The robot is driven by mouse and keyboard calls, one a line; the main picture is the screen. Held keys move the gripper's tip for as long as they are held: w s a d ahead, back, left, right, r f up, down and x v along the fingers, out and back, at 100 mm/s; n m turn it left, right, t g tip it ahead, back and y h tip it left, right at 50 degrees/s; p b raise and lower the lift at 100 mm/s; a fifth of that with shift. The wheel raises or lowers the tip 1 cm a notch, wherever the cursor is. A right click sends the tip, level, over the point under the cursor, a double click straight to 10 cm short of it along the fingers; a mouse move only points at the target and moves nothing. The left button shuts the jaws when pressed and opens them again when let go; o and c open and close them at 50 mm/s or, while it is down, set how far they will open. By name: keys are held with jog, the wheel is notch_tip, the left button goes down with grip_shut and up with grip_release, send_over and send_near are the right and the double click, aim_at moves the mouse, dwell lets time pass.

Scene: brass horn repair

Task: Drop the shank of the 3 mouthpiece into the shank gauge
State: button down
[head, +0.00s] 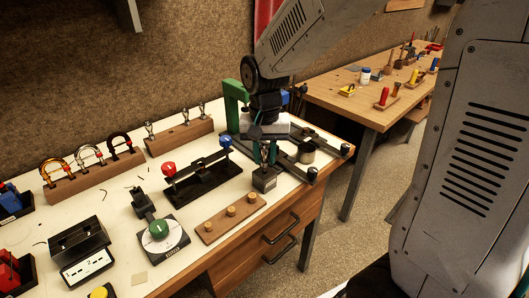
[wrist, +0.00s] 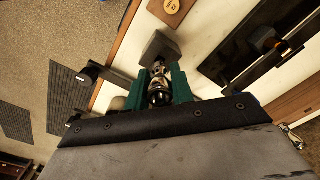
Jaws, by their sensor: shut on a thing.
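My gripper (wrist: 161,88) has its green fingers shut on a shiny silver mouthpiece (wrist: 157,97). In the head view the mouthpiece (head: 265,153) hangs roughly upright below my gripper. A dark grey block (head: 264,184), which looks like the shank gauge, stands right under it on the bench. In the wrist view the block (wrist: 156,45) lies just beyond the fingertips. I cannot tell whether the shank's lower end is inside the block or above it. No number can be read on the mouthpiece.
A wooden rack (head: 182,143) with silver mouthpieces stands behind. A black stand with red and blue knobs (head: 203,182) is left of the block. A green-and-black frame (head: 235,110) stands close behind my gripper.

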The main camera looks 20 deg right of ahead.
jog(key=shift+f, duration=0.7)
dwell(0.7)
jog(key=c, duration=1.1)
grip_release()
notch_tip(320, 180, up, 8)
jog(key=shift+f, duration=0.1)
jog(key=s+d+r+n, duration=0.1)
jog(key=s, duration=0.6)
jog(key=s+d+r+n+t, duration=0.1)
jog(key=s+n, duration=0.1)
jog(key=s, duration=0.5)
jog(key=s+d+r+n, duration=0.1)
jog(key=s+r+n, duration=0.1)
jog(key=s, duration=0.6)
